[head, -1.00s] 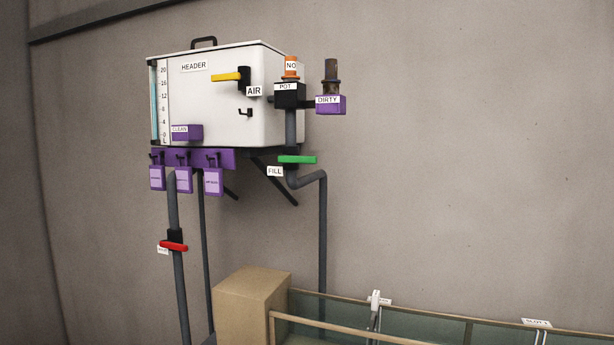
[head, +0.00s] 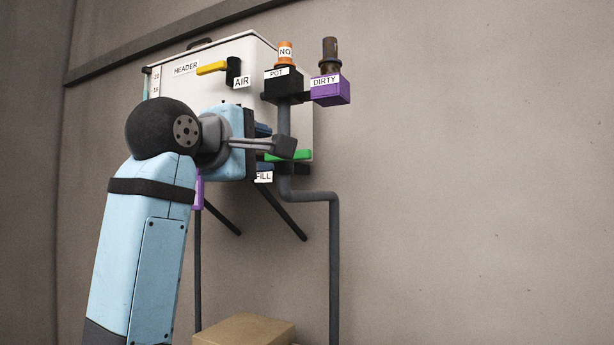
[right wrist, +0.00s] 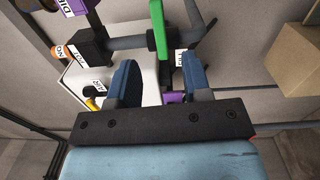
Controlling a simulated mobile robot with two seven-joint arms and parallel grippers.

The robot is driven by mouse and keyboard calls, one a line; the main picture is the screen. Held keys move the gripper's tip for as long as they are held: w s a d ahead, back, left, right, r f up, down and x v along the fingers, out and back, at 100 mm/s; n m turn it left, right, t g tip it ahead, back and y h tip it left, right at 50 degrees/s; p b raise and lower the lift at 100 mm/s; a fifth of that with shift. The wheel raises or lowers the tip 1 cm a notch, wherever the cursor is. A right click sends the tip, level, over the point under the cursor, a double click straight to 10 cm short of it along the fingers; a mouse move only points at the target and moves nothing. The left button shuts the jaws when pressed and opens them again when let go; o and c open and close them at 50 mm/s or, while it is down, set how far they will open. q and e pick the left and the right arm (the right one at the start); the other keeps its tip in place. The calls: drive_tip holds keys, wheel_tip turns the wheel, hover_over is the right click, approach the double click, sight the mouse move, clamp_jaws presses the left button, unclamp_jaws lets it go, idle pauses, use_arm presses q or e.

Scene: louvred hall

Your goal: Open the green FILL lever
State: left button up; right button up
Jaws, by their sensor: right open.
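The green FILL lever (head: 303,155) lies roughly level across the grey pipe below the tank, with its left part hidden by my gripper. Its FILL label (head: 264,177) is partly covered. My right gripper (head: 268,148) has come up from the lower left in the head view, close to the lever. In the right wrist view its two blue fingers (right wrist: 160,62) are spread, with nothing held. The green lever (right wrist: 158,25) stands upright there, its lower end near the gap between the fingertips. I cannot tell whether a finger touches it. My left gripper is not in view.
The white HEADER tank (head: 290,70) is behind my gripper, with a yellow AIR lever (head: 212,68). The black POT block (head: 283,87) and purple DIRTY block (head: 330,90) sit above the green lever. A cardboard box (head: 245,330) is below. Open wall lies right.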

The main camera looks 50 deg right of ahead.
drive_tip(key=p+x, duration=0.1)
drive_tip(key=x, duration=0.8)
drive_tip(key=shift+d, duration=0.2)
drive_tip(key=shift+d+r, duration=0.1)
drive_tip(key=shift+d, duration=0.1)
clamp_jaws()
idle(1.3)
